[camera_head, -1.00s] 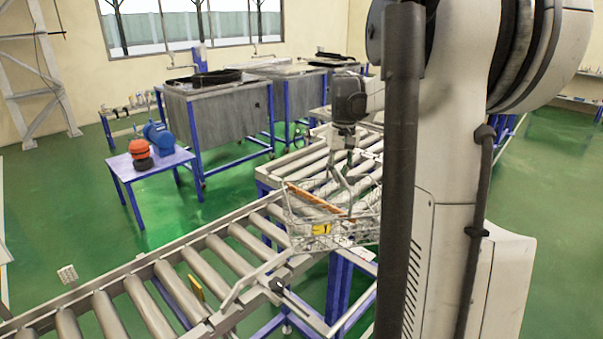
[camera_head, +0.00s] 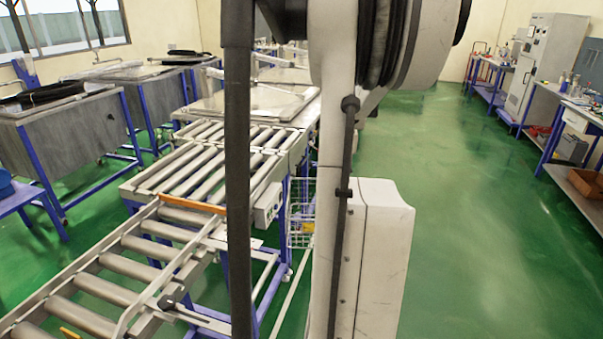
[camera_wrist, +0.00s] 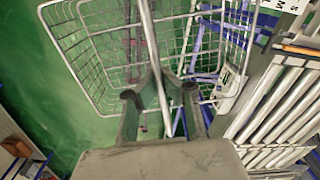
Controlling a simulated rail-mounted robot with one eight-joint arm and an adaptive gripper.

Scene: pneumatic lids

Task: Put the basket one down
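The wire basket (camera_wrist: 85,40) fills the upper part of the wrist view, with a bar of its handle running down between my fingers. My gripper (camera_wrist: 160,88) looks shut on that handle. In the head view a part of the basket (camera_head: 302,228) shows beside the roller conveyor (camera_head: 165,232), over the green floor. My arm hides the rest of it and my gripper there. In the wrist view green floor and blue frame parts show through the mesh, so the basket appears to hang clear of the rollers.
The roller line (camera_wrist: 285,105) lies close to the right of the basket in the wrist view. A grey control box (camera_head: 268,204) sits on the conveyor's side. Grey tanks (camera_head: 75,150) stand at the left. Workbenches (camera_head: 570,120) line the right, with open floor (camera_head: 450,230) between.

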